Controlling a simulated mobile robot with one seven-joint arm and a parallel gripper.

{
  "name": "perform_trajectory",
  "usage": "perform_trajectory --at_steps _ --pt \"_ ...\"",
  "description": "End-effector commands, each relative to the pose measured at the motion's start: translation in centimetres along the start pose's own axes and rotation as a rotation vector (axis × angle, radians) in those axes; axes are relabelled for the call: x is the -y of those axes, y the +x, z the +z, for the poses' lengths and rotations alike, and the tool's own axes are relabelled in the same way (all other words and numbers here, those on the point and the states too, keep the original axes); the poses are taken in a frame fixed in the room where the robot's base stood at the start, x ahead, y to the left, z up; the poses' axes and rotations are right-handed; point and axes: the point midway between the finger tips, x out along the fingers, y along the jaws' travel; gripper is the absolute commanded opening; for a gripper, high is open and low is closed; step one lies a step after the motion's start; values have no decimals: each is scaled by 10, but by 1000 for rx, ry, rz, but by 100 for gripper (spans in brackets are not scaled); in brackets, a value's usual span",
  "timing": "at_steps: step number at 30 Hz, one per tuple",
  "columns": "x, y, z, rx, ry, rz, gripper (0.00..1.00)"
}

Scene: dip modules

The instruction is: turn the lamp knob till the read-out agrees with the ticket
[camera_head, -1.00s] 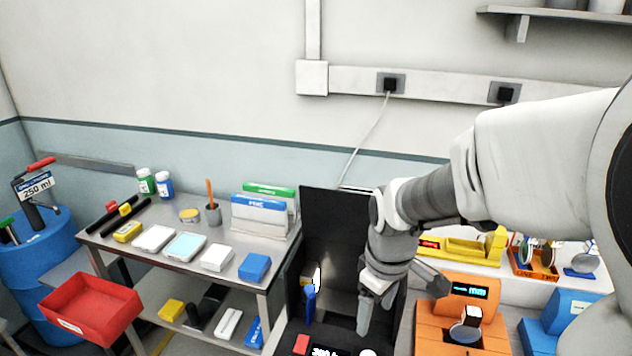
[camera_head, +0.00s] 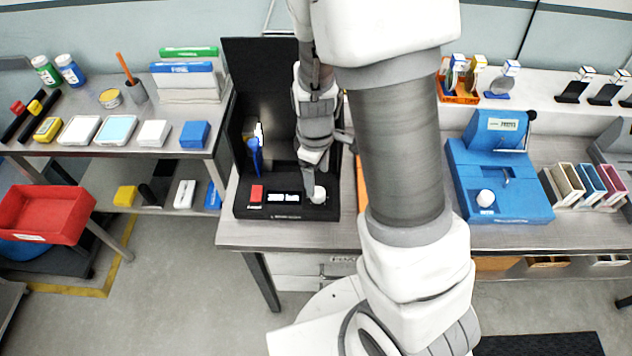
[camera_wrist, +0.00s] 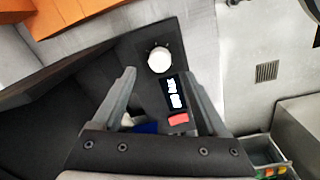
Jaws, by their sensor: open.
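The white lamp knob (camera_head: 318,194) sits at the right of the black booth's (camera_head: 240,207) front panel; the wrist view shows it too (camera_wrist: 159,60). The lit read-out (camera_head: 285,198) is left of the knob; its white figures are too blurred to read surely, also in the wrist view (camera_wrist: 174,94). My gripper (camera_head: 309,184) is open and points down close at the knob. In the wrist view the fingers (camera_wrist: 158,67) stand apart on either side of the knob and read-out; I cannot tell whether they touch the knob. I cannot make out a ticket.
A red button (camera_head: 257,193) is left of the read-out. A blue upright piece (camera_head: 255,155) stands inside the booth near a bright light. A blue machine (camera_head: 500,180) stands to the right, and a red bin (camera_head: 40,212) lies to the left.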

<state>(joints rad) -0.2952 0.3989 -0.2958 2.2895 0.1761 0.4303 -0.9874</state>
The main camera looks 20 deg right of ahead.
Motion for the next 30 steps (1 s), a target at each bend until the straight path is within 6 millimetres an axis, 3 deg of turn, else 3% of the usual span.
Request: perform_trajectory --at_steps 3,9,23,24,30 --pt "0 23 1 4 2 -4 76" --pt "0 49 1 2 2 -2 76" --pt "0 61 0 -1 0 0 76" --pt "0 61 0 -1 0 0 74" --pt "0 60 0 -1 0 0 38"
